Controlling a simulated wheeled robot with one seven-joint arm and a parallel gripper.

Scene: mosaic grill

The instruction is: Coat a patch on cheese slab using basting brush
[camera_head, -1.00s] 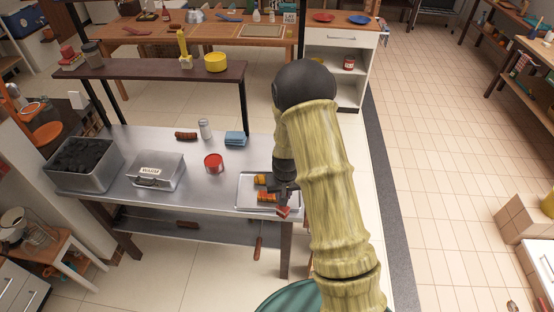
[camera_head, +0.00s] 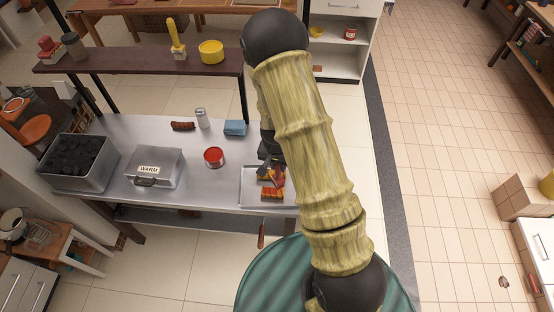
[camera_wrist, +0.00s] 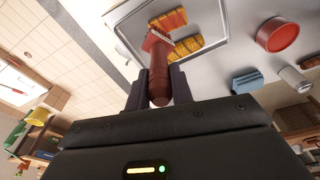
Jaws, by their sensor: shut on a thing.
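My gripper (camera_wrist: 159,88) is shut on the handle of the basting brush (camera_wrist: 158,68), which has a brownish-red handle and a reddish head. In the head view my gripper (camera_head: 271,163) is over the tray (camera_head: 244,186), partly hidden by my arm. Two orange-yellow slabs with dark stripes lie on the tray: a near slab (camera_head: 271,194) and a far slab (camera_head: 264,175). The wrist view shows the brush head beside or over these slabs (camera_wrist: 187,46) (camera_wrist: 168,19). I cannot tell whether it touches either, nor which one is the cheese.
A red tin (camera_head: 214,157) stands left of the tray. Blue cloths (camera_head: 235,128), a shaker (camera_head: 202,118) and a sausage (camera_head: 182,126) lie farther back. A lidded box marked WARM (camera_head: 152,167) and a coal bin (camera_head: 78,163) fill the left. A dark shelf (camera_head: 140,59) stands behind.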

